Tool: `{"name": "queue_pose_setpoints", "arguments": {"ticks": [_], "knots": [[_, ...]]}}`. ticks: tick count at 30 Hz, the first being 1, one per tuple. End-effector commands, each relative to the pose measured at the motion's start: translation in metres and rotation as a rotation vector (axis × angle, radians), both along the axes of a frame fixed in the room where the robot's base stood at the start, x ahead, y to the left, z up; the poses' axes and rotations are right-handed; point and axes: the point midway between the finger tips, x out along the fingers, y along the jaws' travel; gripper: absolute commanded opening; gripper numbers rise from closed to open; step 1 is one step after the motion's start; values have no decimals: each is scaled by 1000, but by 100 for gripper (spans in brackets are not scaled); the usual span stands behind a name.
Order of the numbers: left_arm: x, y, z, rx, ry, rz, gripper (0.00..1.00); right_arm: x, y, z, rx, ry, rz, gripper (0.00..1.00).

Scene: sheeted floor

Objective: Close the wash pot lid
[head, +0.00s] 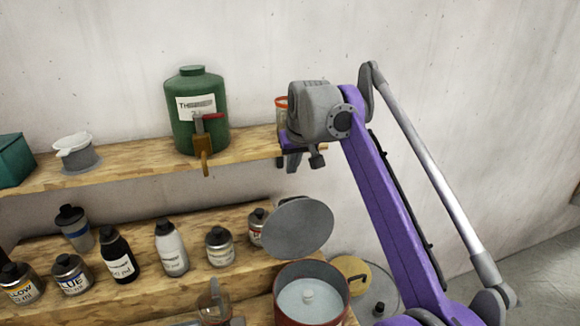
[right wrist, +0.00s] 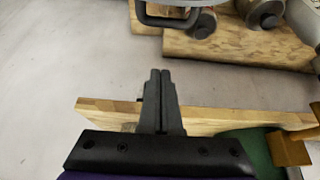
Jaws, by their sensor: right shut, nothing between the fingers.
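The wash pot (head: 275,300) is a dark red round pot at the bottom of the head view, with pale liquid and a small light knob or post inside. Its grey round lid (head: 297,228) stands raised and open at the pot's back edge. My right gripper (head: 292,165) is at the upper shelf's right end, above and behind the lid, apart from it. In the right wrist view its fingers (right wrist: 160,75) are shut and empty. A dark loop handle (right wrist: 168,20), apparently the lid's, shows beyond the fingertips. My left gripper is not in view.
A green canister (head: 180,125) with a brown tap stands on the upper shelf (head: 130,170), close to my right gripper. Several bottles, including a white one (head: 170,250), stand on the lower shelf. A yellow round piece (head: 352,268) lies right of the pot.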

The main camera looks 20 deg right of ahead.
Motion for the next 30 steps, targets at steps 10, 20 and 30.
{"name": "queue_pose_setpoints", "arguments": {"ticks": [10, 20, 30], "knots": [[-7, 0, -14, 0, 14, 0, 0, 24, 1, -62, 0, 1, 0, 0], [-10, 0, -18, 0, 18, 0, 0, -6, 0, -65, -1, -1, 0, 0], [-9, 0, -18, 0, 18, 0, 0, -9, 0, -65, -1, -2, 0, 0]]}}
